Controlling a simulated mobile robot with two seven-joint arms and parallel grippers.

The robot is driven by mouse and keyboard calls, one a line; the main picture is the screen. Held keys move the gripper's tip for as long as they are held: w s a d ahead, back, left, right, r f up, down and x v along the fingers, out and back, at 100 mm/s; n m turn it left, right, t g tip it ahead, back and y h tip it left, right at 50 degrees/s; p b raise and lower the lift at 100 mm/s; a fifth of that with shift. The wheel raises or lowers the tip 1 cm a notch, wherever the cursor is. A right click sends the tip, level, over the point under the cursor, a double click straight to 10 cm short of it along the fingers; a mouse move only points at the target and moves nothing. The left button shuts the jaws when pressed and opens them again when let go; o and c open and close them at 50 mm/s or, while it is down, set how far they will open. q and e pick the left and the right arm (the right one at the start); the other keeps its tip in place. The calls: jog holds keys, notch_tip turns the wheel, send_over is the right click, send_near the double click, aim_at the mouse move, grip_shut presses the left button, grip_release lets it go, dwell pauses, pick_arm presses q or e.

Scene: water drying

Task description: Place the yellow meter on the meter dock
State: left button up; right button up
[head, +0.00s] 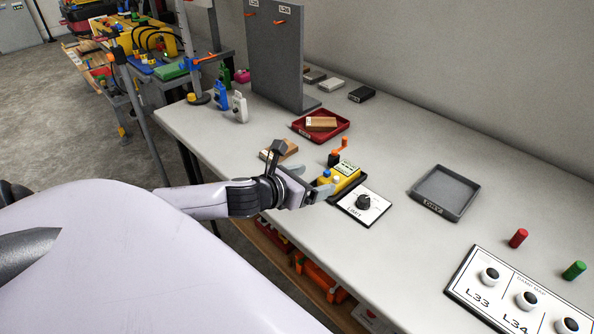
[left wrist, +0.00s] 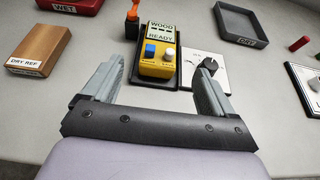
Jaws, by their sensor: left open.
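The yellow meter (head: 346,175) has a blue and a white button and a display. In the left wrist view the meter (left wrist: 157,69) reads "WOOD" and "READY". It lies face up on a dark flat base (left wrist: 173,78), apparently the meter dock, beside a white panel with a black knob (head: 363,202). My left gripper (head: 315,182) is just in front of the meter, open and empty. In its wrist view the meter stands beyond and between the fingers (left wrist: 157,75), with no clear contact. My right gripper is not in view.
A small orange-topped post (head: 338,149) stands close behind the meter. A wood block (head: 279,149) labelled "DRY REF" lies to its left, and a red "WET" tray (head: 337,132) behind. A grey tray (head: 447,190) is to the right.

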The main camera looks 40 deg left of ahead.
pick_arm(q)
jog(key=shift+v, duration=2.4)
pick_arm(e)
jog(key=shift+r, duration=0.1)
